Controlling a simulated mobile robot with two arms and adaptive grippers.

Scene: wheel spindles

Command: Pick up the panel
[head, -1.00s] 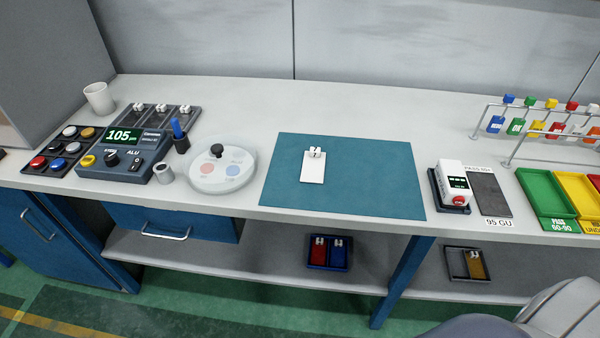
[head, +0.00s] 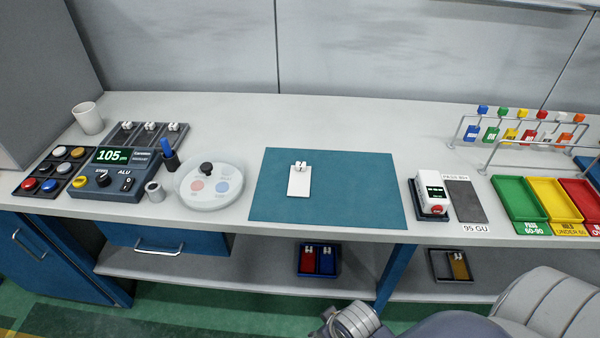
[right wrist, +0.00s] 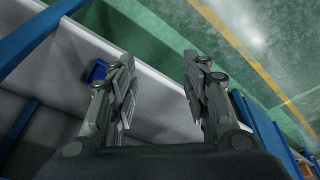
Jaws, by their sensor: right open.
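A small white panel (head: 299,182) with a white clip at its top edge lies on the teal mat (head: 345,208) on the bench. Other panels, red (head: 306,262) and blue (head: 327,263), stand in a tray on the lower shelf, and a gold one (head: 459,266) is in a second shelf tray. In the right wrist view my right gripper (right wrist: 158,88) is open and empty, over the bench's lower part and the green floor, away from the white panel. Part of my right arm shows at the bottom right of the head view. My left gripper is not in view.
A meter reading 105 (head: 115,170) and a round dial tray (head: 209,185) stand left of the mat. A white gauge (head: 431,195), green (head: 519,198) and yellow (head: 555,200) trays and a tag rack (head: 525,135) are on the right. The bench behind the mat is clear.

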